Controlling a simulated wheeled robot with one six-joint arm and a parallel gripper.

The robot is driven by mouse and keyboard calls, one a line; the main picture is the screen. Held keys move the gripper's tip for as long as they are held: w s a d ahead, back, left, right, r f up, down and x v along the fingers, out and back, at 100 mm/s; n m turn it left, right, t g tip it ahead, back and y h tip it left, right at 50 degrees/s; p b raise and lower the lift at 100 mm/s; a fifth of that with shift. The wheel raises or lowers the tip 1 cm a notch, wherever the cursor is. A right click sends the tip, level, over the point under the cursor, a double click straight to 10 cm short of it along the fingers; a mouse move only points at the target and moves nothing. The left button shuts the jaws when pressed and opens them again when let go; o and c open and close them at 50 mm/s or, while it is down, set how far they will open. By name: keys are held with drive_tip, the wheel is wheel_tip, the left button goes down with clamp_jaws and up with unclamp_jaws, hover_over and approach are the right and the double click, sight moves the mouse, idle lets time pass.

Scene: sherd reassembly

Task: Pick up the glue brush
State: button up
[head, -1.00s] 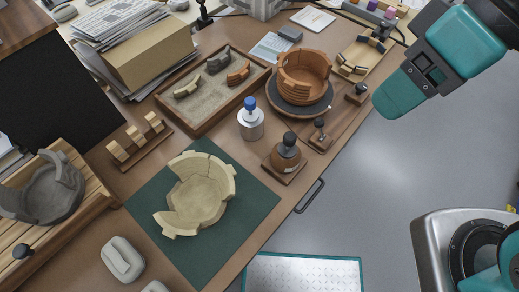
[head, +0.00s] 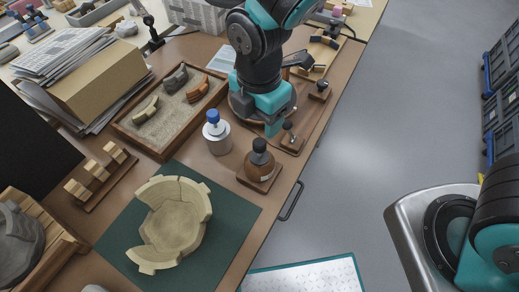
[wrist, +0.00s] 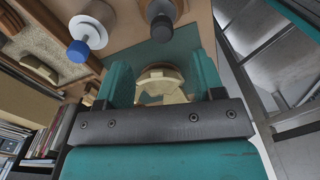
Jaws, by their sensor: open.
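A brown glue pot (head: 257,172) stands upright on a small wooden base right of the green mat. The black knob (head: 259,145) on its top looks like the glue brush's handle; any bristles are hidden. In the wrist view the black knob (wrist: 162,30) shows beyond the fingers, near the top edge. My gripper (head: 272,130) points down, behind and slightly right of the pot in the head view, apart from it. In the wrist view my gripper (wrist: 160,65) has its two teal fingers spread, with nothing held between them.
A silver canister with a blue knob (head: 217,137) stands left of the pot. The pale partial bowl (head: 173,225) lies on the green mat (head: 225,232). A sand tray (head: 125,138) is at left.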

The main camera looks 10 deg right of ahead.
sight(260, 142)
wheel_tip(260, 142, down, 11)
drive_tip(key=shift+s+r+p, duration=0.1)
drive_tip(key=shift+r+p, duration=0.1)
drive_tip(key=shift+p, duration=0.35)
drive_tip(key=c, duration=0.8)
